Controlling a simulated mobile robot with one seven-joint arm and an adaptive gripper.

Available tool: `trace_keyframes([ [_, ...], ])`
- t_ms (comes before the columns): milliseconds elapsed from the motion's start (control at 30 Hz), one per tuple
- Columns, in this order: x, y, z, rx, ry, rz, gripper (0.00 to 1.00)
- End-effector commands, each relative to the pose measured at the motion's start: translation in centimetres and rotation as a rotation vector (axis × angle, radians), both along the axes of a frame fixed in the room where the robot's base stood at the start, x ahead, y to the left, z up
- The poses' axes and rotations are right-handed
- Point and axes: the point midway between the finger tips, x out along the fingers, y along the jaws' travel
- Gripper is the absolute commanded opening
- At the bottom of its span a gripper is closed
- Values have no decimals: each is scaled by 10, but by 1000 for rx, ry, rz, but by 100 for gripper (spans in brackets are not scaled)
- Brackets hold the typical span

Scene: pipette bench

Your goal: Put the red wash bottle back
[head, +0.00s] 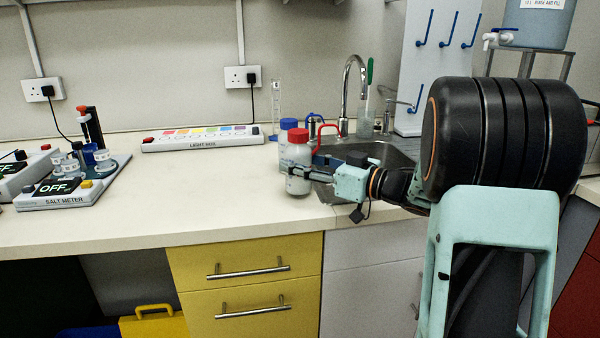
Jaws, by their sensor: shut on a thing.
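The red wash bottle (297,154), a pale bottle with a red cap and a bent red spout pointing right, is upright at the sink's left end. My gripper (299,172) reaches in from the right and is shut on its lower body. The bottle's base is at the counter surface; I cannot tell whether it touches. A blue-capped wash bottle (288,125) stands just behind it, mostly hidden, with its blue spout to the right.
The sink (400,150) with its tall tap (347,85) lies behind and right of my gripper. A light box (202,138) is at the back wall, and a salt meter (70,190) at the left. The counter (200,190) between is clear.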

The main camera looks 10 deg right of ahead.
Motion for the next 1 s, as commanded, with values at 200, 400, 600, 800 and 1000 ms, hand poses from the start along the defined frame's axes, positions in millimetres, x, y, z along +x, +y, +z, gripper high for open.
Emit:
trace_keyframes([
  [200,0,-1,-10,0,-4,-1,34],
  [400,0,-1,-12,0,-3,-1,34],
  [600,0,-1,-13,-1,-2,-1,59],
  [800,0,-1,-13,-1,-2,-1,60],
  [1000,-3,-5,-9,-1,-1,-3,60],
])
